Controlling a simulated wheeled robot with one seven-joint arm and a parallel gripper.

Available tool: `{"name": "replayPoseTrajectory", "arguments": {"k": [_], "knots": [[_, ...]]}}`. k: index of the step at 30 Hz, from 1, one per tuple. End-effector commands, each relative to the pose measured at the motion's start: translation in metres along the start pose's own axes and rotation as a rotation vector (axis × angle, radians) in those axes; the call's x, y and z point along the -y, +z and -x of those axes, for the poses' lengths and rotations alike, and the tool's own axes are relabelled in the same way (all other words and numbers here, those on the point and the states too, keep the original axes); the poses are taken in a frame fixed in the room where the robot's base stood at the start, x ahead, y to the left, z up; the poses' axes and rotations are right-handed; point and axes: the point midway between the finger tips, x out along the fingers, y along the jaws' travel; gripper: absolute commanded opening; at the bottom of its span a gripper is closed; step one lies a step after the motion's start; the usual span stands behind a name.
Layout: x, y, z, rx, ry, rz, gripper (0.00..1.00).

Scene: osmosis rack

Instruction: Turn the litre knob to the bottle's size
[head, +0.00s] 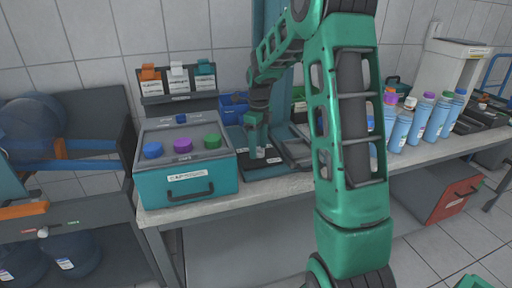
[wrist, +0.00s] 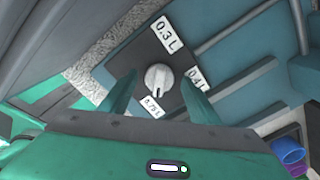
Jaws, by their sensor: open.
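The litre knob (wrist: 158,79) is a round white dial with a raised grip bar, on a dark plate in the wrist view. Labels around it read 0.3 L (wrist: 166,34), apparently 0.4 L (wrist: 197,78), and 0.75 L (wrist: 152,105). Which label the knob points to is unclear. My gripper (wrist: 158,84) is open, with one finger on either side of the knob; contact cannot be told. In the head view, my gripper (head: 262,152) is low over the dark station on the bench, and the knob is hidden. Several blue bottles (head: 421,118) stand on the right; the task's bottle cannot be singled out.
A teal box (head: 187,188) with blue, purple and green caps on top stands left of my gripper. Behind it is a rack (head: 178,84) with orange, white and teal clips. Blue and purple caps (wrist: 290,155) show at the wrist view's lower right.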

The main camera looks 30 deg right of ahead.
Motion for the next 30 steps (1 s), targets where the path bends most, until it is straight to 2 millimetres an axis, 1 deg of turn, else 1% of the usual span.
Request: {"name": "replayPoseTrajectory", "arguments": {"k": [5,6,8,9,11,13,22,26,30], "knots": [[0.0001,-0.0001,-0.0001,0.0,0.0,0.0,0.56],[0.0001,-0.0001,-0.0001,0.0,0.0,0.0,0.52],[0.0002,-0.0002,0.0,0.0,0.0,0.0,0.37],[0.0002,-0.0002,0.0,0.0,0.0,0.0,0.28],[0.0003,-0.0002,0.0001,0.0,0.0,-0.001,0.15],[-0.0027,0.0017,0.0002,0.0,-0.001,0.001,0.15],[-0.0001,0.0007,0.0004,0.001,-0.001,0.046,0.15],[0.0002,0.0006,0.0005,0.001,-0.001,0.112,0.15],[0.0006,0.0005,0.0006,0.001,-0.002,0.216,0.15]]}}
